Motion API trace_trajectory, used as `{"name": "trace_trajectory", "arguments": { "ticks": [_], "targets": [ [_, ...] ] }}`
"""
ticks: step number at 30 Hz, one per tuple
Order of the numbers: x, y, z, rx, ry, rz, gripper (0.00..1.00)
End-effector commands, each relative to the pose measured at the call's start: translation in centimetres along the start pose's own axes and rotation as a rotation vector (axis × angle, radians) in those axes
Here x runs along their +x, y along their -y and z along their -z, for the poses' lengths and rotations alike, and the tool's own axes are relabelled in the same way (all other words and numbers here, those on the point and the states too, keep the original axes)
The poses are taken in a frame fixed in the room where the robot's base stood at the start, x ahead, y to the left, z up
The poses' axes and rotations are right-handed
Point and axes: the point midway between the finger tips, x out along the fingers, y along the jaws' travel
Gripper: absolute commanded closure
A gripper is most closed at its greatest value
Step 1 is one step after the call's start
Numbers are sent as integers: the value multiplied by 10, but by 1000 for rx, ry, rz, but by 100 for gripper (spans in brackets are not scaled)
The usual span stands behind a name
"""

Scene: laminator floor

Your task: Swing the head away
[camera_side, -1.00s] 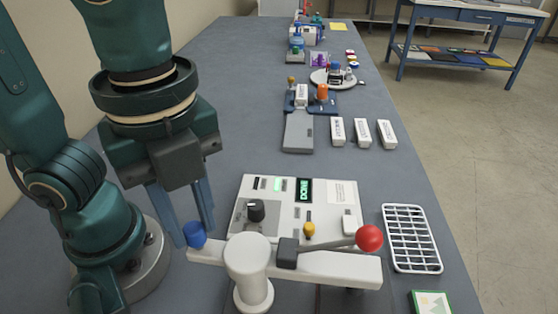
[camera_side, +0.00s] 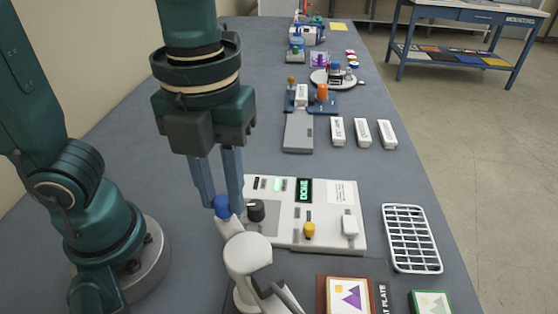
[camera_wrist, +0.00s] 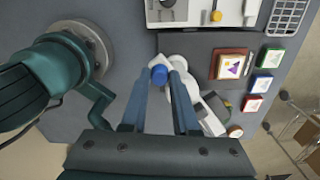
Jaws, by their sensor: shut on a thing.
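The white swing head (camera_side: 248,254) stands on its post at the bottom of the side view. Its arm now points toward the lower right, and its front end is cut off by the frame. A blue knob (camera_side: 222,205) sits on the head's rear end. My gripper (camera_side: 222,203) is shut on the blue knob, its two blue fingers on either side of it. In the wrist view the blue knob (camera_wrist: 159,75) shows between the fingertips, and the white head (camera_wrist: 205,110) extends to the lower right, partly hidden by a finger.
A white control panel (camera_side: 330,235) with a lit display lies behind the head. A framed picture with a purple triangle (camera_side: 347,296) lies on the dark plate, right of the head. A white wire rack (camera_side: 411,240) and a green-edged card (camera_side: 430,303) lie farther right.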

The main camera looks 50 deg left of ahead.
Motion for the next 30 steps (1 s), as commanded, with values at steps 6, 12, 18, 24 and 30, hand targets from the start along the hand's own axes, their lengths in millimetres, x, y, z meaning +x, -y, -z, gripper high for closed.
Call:
{"name": "trace_trajectory", "arguments": {
  "ticks": [6, 12, 18, 24, 30],
  "targets": [
    [0, 8, -7, 177, 2, 2, 100],
    [0, 14, -11, 299, 3, 2, 100],
    [0, 18, -12, 374, 4, 4, 100],
    [0, 20, -13, 405, 3, 4, 100],
    [0, 20, -13, 410, 4, 5, 100]
  ]
}}
